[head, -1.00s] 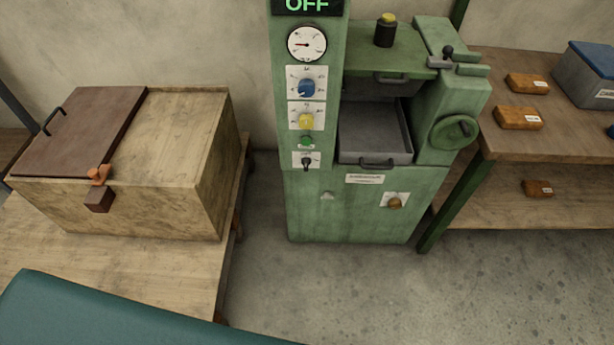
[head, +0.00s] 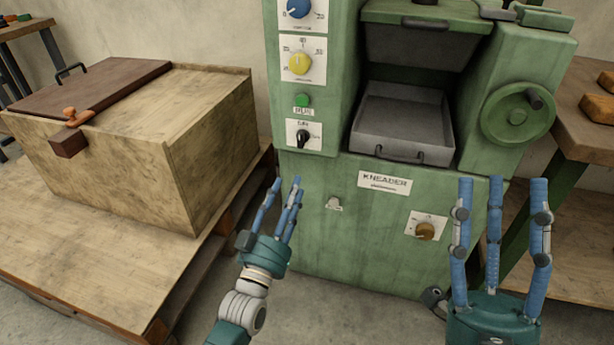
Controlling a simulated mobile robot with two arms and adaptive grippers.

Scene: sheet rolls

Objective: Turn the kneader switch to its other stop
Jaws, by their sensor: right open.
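The green kneader (head: 375,260) stands ahead, with its KNEADER label (head: 384,184) on the front. A small black turn switch (head: 303,139) sits on a white plate low on the left column, its pointer roughly upright. A brown knob (head: 425,231) on a white plate is on the lower front. I cannot tell from the labels which one is the kneader switch. My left gripper (head: 286,188) is below the black switch, apart from it, fingers up, spread and empty. My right gripper (head: 502,188) is open and empty, to the right of the brown knob.
A blue knob (head: 299,8), a yellow knob (head: 299,63) and a green button (head: 302,100) sit above the black switch. A handwheel (head: 517,113) juts out at right. A wooden box (head: 190,140) stands on the left pallet; a bench (head: 585,135) is at right.

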